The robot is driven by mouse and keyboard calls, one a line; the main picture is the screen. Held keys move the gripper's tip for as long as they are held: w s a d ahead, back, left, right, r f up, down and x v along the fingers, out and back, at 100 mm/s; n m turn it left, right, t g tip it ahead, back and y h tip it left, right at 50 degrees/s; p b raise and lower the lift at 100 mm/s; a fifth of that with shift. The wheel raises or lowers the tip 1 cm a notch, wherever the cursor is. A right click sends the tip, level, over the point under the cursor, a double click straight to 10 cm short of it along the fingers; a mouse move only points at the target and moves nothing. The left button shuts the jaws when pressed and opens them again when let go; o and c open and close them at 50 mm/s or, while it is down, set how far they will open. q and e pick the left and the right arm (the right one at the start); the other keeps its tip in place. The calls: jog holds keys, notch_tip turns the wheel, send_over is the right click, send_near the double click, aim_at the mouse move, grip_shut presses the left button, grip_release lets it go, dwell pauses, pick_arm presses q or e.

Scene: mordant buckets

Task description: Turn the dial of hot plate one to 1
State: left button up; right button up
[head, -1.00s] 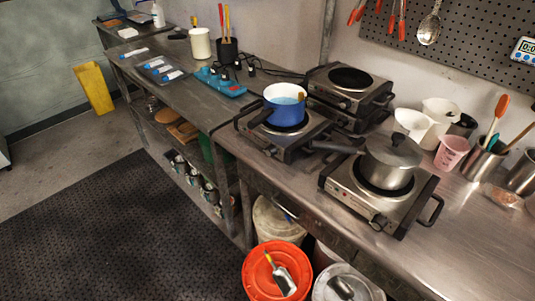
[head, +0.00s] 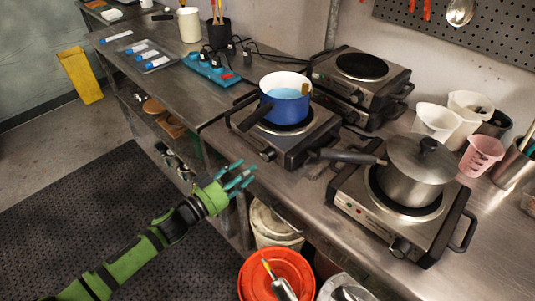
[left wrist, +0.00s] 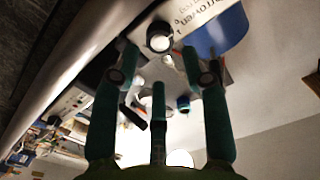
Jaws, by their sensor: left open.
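A hot plate (head: 290,150) with a blue pot (head: 286,100) on it stands at the counter's front edge, its dial (head: 268,154) on the front face. A second hot plate (head: 378,215) bears a lidded steel pot (head: 415,170) and has its own dial (head: 401,247). I cannot read which is hot plate one, nor the dial settings. My left gripper (head: 240,176) is open and empty, in front of and below the blue-pot hot plate, apart from its dial. In the left wrist view, a round dial (left wrist: 159,37) shows beyond the spread fingers, near the blue pot (left wrist: 218,30).
Two stacked hot plates (head: 360,75) stand at the back. The steel pot's handle (head: 345,156) reaches left between the front hot plates. White jugs (head: 436,120) stand at the right. An orange bucket (head: 277,278) is on the floor below. The air before the counter's left part is free.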

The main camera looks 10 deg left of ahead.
aim_at(265, 157)
pick_arm(q)
jog(key=x, duration=0.3)
jog(key=p+x, duration=0.1)
jog(key=x, duration=0.1)
jog(key=shift+w+d+r, duration=0.1)
jog(key=shift+d+r, duration=0.15)
jog(key=shift+d, duration=0.05)
jog(key=shift+w+d+f, duration=0.1)
jog(key=shift+w+d, duration=0.2)
jog(key=shift+w, duration=0.1)
jog(key=shift+c, duration=0.4)
jog(key=c, duration=0.8)
